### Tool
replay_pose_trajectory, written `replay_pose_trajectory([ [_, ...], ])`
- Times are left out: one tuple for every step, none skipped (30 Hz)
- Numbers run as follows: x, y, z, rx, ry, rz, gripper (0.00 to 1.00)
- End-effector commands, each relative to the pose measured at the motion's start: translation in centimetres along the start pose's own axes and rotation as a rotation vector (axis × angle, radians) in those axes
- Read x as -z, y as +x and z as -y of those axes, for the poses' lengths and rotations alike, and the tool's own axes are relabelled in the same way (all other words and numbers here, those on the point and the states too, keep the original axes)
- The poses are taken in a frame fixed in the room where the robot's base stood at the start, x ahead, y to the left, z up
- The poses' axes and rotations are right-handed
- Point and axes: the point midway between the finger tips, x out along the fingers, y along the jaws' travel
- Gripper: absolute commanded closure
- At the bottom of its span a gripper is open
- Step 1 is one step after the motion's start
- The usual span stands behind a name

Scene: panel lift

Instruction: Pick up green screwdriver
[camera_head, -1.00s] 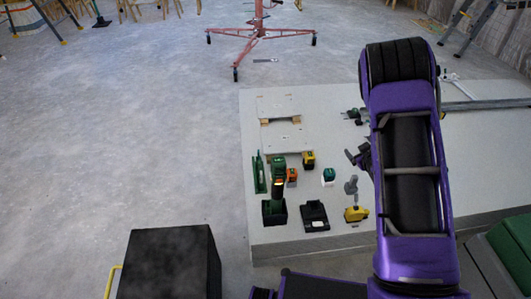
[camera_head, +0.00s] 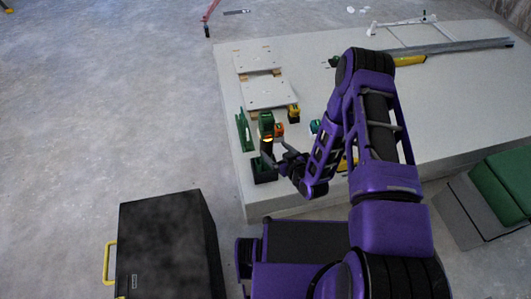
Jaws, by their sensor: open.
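A tall green and black tool (camera_head: 266,124), which looks like the green screwdriver, stands upright on the platform near its left front corner. It has a green top, a lit orange-yellow band and a dark block-shaped base (camera_head: 263,174). My gripper (camera_head: 276,155) is open at the tool's right side, its fingers pointing left toward the tool's middle. One finger seems to overlap the tool in the picture; I cannot tell whether it touches.
The grey platform (camera_head: 232,75) bears white boards (camera_head: 268,92), a green upright piece (camera_head: 243,132), an orange item (camera_head: 279,130), a yellow-black item (camera_head: 294,113) and a teal item (camera_head: 314,127). A black box (camera_head: 168,240) stands front left.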

Motion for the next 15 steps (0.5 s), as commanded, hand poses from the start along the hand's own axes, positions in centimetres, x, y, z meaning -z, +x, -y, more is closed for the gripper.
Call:
replay_pose_trajectory([
  [-0.1, 1.0, 0.0, 0.0, -0.002, -0.001, 0.07],
  [-0.1, 1.4, 0.0, 0.0, -0.002, -0.001, 0.07],
  [-0.1, 1.8, 0.0, -0.001, -0.003, -0.001, 0.07],
  [-0.1, 2.1, 0.0, 0.0, -0.002, 0.0, 0.07],
  [-0.1, 2.3, 0.0, 0.0, -0.002, 0.001, 0.07],
  [0.0, 2.5, 0.0, 0.0, -0.001, 0.001, 0.07],
  [0.0, 2.6, 0.0, 0.0, -0.001, 0.0, 0.07],
  [0.0, 2.8, -0.1, 0.0, -0.001, 0.0, 0.07],
  [0.0, 3.1, -0.1, 0.0, -0.001, 0.0, 0.07],
  [0.1, 3.4, -0.1, 0.0, -0.001, 0.0, 0.07],
  [0.1, 3.7, -0.1, 0.0, -0.001, 0.0, 0.07],
  [0.2, 4.4, -0.1, 0.0, -0.002, -0.002, 0.07],
  [0.2, 4.8, -0.1, 0.0, -0.002, -0.002, 0.07],
  [0.3, 5.4, -0.2, 0.0, -0.002, -0.001, 0.07],
  [0.4, 6.0, -0.2, 0.0, -0.002, -0.001, 0.07],
])
